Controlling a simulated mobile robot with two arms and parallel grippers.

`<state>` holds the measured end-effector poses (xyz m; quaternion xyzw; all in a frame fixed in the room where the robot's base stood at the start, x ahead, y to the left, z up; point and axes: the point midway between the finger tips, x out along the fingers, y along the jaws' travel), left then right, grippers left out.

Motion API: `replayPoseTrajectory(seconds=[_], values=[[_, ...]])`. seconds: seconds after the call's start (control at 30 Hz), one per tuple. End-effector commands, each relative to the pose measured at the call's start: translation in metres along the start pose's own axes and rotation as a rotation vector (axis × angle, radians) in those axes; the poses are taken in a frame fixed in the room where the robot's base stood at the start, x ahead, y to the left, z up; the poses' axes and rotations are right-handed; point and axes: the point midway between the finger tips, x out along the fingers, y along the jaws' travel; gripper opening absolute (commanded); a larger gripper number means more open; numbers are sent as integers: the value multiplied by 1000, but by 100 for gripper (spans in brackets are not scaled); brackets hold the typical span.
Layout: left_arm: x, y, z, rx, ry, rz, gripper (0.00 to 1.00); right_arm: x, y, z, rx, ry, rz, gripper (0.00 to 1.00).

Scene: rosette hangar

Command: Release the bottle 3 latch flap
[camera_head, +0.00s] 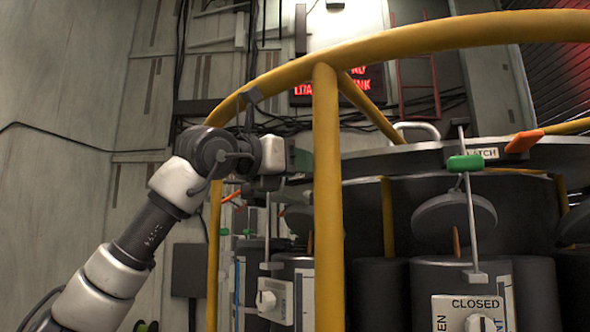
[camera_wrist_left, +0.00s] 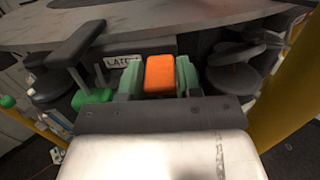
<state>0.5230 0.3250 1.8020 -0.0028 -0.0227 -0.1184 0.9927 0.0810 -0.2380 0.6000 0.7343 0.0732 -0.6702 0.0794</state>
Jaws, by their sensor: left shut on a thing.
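My left gripper (camera_head: 300,160) reaches the rim of the round rack from the left, partly hidden behind a yellow post. In the left wrist view, its green fingers (camera_wrist_left: 159,76) are shut on an orange latch flap (camera_wrist_left: 160,74), one finger on each side. A LATCH label (camera_wrist_left: 122,61) sits just left of the flap. In the head view the held flap is hidden. Another orange flap (camera_head: 523,141) stands tilted at the right of the rim beside its own LATCH label (camera_head: 482,154). No bottle number is readable. My right gripper is out of view.
A yellow rail and post (camera_head: 327,200) stand close to my left wrist. A rod with a green block (camera_head: 465,163) hangs over a dark bottle with a CLOSED plate (camera_head: 475,304). In the wrist view, another green block (camera_wrist_left: 92,97) is left of the gripper.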

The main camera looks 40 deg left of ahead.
Motion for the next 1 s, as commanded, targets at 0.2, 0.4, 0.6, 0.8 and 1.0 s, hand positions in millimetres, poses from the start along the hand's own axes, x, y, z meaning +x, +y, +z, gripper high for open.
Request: replayPoseTrajectory(seconds=[0.2,0.4,0.6,0.8,1.0], values=[[-1,-1,-19,-2,-134,-4,10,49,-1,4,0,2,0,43],[0,-1,-28,-2,-296,-3,10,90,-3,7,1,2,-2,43],[3,-1,-34,-3,-446,-4,10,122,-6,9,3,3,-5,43],[5,-1,-37,-1,-562,-3,10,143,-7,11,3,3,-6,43],[7,-1,-37,-1,-630,-3,10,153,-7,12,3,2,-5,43]])
